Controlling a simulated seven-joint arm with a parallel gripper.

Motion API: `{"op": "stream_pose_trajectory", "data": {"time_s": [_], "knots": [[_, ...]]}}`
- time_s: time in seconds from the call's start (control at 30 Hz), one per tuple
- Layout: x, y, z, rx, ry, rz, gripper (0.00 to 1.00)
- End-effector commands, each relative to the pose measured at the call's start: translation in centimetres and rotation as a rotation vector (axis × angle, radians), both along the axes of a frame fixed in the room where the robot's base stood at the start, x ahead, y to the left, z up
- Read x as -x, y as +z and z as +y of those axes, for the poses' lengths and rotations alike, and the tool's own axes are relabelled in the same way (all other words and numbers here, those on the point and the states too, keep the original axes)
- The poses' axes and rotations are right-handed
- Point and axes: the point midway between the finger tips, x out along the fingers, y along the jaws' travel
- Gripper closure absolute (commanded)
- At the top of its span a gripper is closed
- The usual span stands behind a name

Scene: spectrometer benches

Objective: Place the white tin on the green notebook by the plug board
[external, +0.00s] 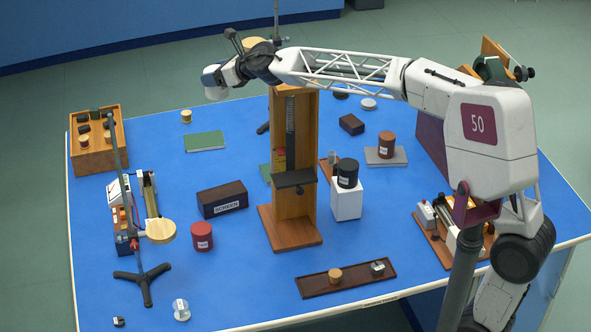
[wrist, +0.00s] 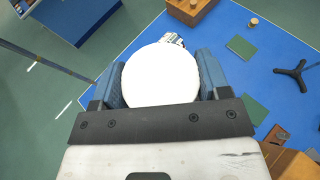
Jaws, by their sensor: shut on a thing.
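The white tin (wrist: 162,76) is held between the two blue fingers of my gripper (wrist: 160,84), seen end-on as a white disc in the wrist view. In the external view my gripper (external: 212,80) is raised high over the far left of the table, with the tin (external: 216,94) below it. A green notebook (external: 204,142) lies flat and bare on the blue table, right of a wooden board with dark and tan plugs (external: 88,162); the notebook also shows in the wrist view (wrist: 240,47). A second green notebook (external: 265,174) is partly hidden behind the tall wooden stand.
The tall wooden stand (external: 293,220) rises mid-table. A dark box marked SCREEN (external: 222,198), a red tin (external: 202,237) and a rod stand (external: 143,276) lie nearer the front. A small cork-coloured cylinder (external: 186,116) stands behind the first notebook.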

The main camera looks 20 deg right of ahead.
Motion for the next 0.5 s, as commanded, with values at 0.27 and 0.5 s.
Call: {"op": "stream_pose_trajectory", "data": {"time_s": [0.27,0.5], "knots": [[-1.6,1.1,-1.5,0.002,0.018,0.002,0.57],[-3.3,1.1,-3.1,0.003,0.037,0.003,0.57]]}}
